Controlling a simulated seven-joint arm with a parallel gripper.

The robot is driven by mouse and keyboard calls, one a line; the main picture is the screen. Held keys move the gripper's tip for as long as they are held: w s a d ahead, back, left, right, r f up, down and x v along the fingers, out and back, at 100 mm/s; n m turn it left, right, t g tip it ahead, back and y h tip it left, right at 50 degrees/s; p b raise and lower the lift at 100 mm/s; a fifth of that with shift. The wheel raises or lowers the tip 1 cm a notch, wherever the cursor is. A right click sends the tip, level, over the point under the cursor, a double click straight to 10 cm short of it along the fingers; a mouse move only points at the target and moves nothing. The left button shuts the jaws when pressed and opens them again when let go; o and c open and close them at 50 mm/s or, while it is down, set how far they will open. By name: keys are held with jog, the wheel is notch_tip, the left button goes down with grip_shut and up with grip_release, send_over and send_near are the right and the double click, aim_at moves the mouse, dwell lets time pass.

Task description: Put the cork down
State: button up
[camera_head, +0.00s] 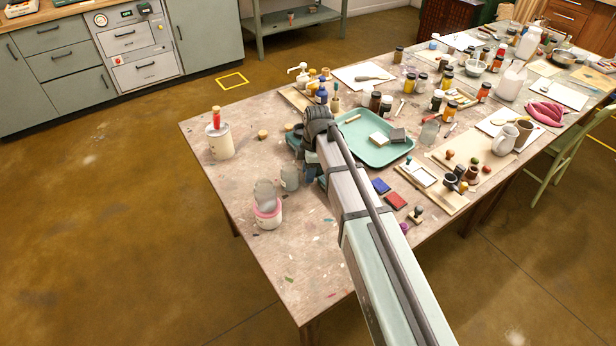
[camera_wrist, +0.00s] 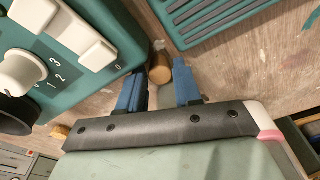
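My gripper (camera_wrist: 160,84) has its two blue fingers a short way apart, with a small brown cork (camera_wrist: 160,71) filling the gap at the fingertips. I take it as gripped; its lower part is partly hidden. Another cork (camera_wrist: 60,131) lies on the table at lower left in the wrist view. In the head view, two corks (camera_head: 262,134) (camera_head: 288,127) stand on the table left of my arm. My arm hides the fingertips there.
A teal device with numbers and white keys (camera_wrist: 90,45) is close on the left in the wrist view, and a ribbed teal rack (camera_wrist: 205,18) is above. A white pot (camera_head: 219,142) and a pink-rimmed pot (camera_head: 267,215) stand on the left. A teal tray (camera_head: 372,150) lies right.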

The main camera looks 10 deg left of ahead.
grip_shut()
dwell(0.4)
notch_tip(320, 180, up, 10)
jog(key=s+d+f+m+t+h, duration=0.1)
jog(key=s+d+m+t, duration=0.1)
jog(key=d+m, duration=2)
jog(key=d, duration=0.9)
jog(key=shift+d+m, duration=0.3)
jog(key=shift+d, duration=0.1)
